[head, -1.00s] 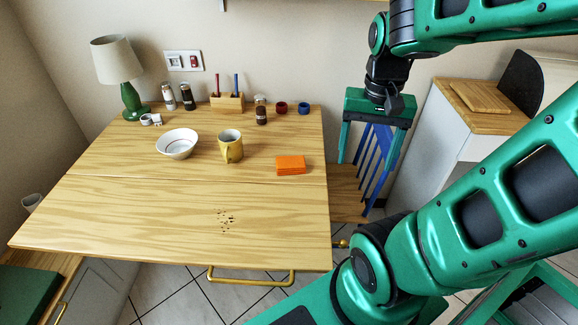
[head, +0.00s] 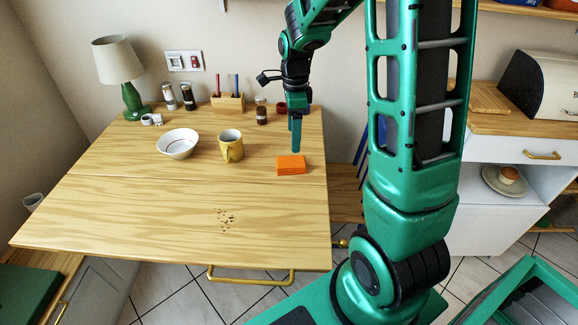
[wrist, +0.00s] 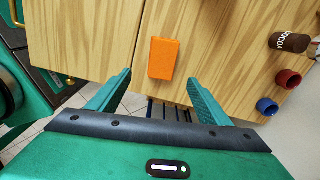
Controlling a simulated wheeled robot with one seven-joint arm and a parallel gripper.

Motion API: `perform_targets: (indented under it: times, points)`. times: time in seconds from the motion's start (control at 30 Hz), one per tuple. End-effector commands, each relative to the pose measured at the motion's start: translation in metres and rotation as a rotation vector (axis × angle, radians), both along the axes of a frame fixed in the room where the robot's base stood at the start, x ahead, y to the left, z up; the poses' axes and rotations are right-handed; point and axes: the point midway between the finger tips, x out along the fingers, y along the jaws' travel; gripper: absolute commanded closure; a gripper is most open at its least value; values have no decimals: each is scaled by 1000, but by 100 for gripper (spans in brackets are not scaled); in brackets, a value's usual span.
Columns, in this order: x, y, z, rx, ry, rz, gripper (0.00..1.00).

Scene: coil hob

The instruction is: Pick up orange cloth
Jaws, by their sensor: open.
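The orange cloth (head: 291,165) is a folded, flat block lying on the wooden table near its right edge. It also shows in the wrist view (wrist: 163,58), ahead of and between my fingers. My gripper (head: 296,150) points down above the table, just behind the cloth in the head view. In the wrist view my gripper (wrist: 158,86) has its two fingers wide apart with nothing between them. It does not appear to touch the cloth.
A yellow mug (head: 231,146) and a white bowl (head: 178,143) stand left of the cloth. A dark jar (head: 261,112), a pen holder (head: 228,102) and a lamp (head: 119,70) stand along the back. Dark crumbs (head: 226,219) lie in front. The table around the cloth is clear.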

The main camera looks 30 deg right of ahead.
Motion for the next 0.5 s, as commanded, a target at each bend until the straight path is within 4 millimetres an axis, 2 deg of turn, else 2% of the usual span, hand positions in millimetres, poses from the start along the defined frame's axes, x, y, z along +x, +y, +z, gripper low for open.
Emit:
perform_targets:
  times: [0.3, 0.5]
  points:
    - [1, 0, -41, 1, 4, -11, 28]
    - [2, 0, -56, 0, 0, -11, 28]
